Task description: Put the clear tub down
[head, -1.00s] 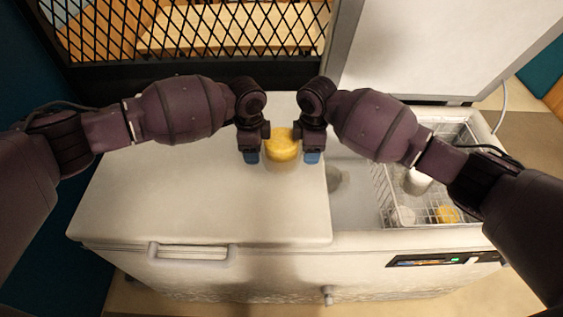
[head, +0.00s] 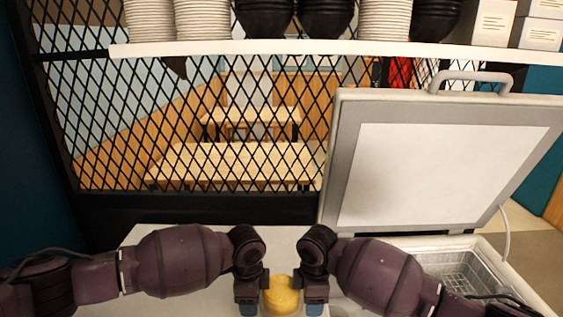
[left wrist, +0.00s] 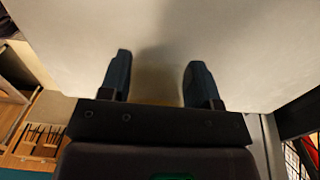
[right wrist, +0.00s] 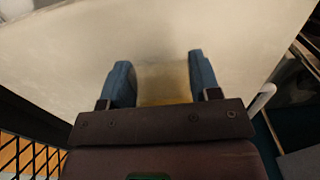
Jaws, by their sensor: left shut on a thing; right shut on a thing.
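The clear tub (head: 281,299) with yellow contents is at the bottom middle of the head view, between my two grippers. My left gripper (head: 248,308) is shut on its left side and my right gripper (head: 314,309) on its right side. The tub is over the white closed lid (head: 185,236) of the chest freezer; I cannot tell whether it touches it. In the right wrist view the see-through tub (right wrist: 165,88) shows faintly yellowish between the fingers. In the left wrist view it is barely visible between the fingers.
The freezer's right lid (head: 440,165) stands open, with a wire basket (head: 470,275) in the opening below. Behind is a black mesh screen (head: 130,130). A white shelf (head: 330,47) above carries stacks of white plates (head: 203,20), black bowls (head: 265,18) and boxes (head: 485,20).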

